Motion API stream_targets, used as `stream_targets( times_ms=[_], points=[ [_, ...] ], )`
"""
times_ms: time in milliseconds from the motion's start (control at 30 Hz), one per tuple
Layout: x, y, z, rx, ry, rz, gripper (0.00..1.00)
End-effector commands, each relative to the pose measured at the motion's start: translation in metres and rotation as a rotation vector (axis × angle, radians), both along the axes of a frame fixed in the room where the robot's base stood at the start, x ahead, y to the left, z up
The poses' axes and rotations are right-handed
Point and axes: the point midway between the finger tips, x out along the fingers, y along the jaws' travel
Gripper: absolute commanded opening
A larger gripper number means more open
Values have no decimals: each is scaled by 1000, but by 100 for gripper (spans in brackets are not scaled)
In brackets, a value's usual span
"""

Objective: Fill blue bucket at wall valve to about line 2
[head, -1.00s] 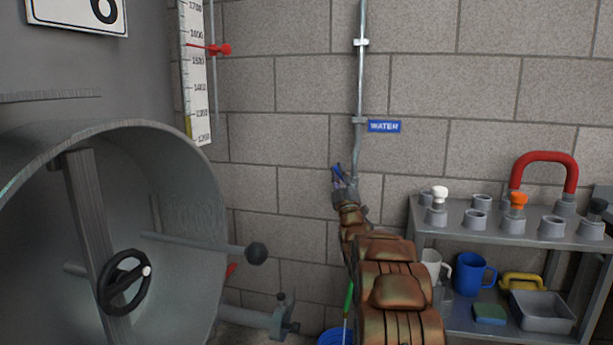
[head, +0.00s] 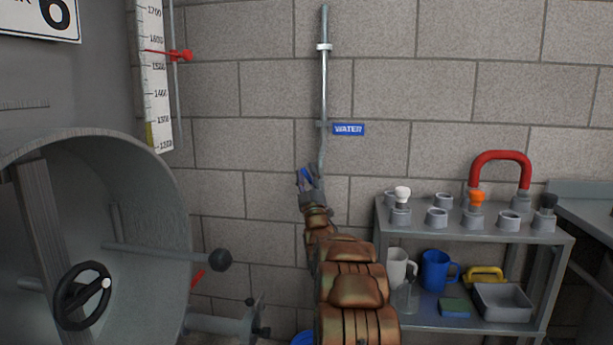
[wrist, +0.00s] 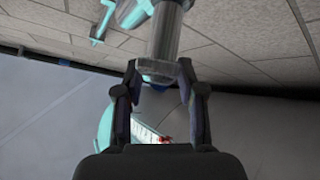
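The blue bucket (head: 303,338) shows only as a sliver of rim at the bottom edge of the head view; its inside, lines and water level are out of sight. The wall valve is at the foot of the grey water pipe (head: 324,90), mostly hidden by my gripper (head: 312,188). A bit of blue shows at my fingers. In the wrist view my gripper (wrist: 160,70) has its fingers apart, on either side of the lower end of a metal spout (wrist: 162,45). I cannot tell whether they touch it. A pale blue lever (wrist: 133,12) shows above.
A blue WATER sign (head: 348,129) is right of the pipe. A grey shelf (head: 385,215) with fittings, mugs (head: 436,270) and a tray (head: 502,302) stands at right. A large open tank (head: 150,180) with a handwheel (head: 82,296) fills the left.

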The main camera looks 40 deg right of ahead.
Motion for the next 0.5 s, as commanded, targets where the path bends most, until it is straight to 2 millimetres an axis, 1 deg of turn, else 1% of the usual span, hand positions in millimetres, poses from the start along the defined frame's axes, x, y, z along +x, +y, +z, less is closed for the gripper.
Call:
stream_targets(
  times_ms=[333,500],
  points=[
    [0,1,-1,0,2,1,42],
    [-6,3,-9,3,5,2,42]
  ],
)
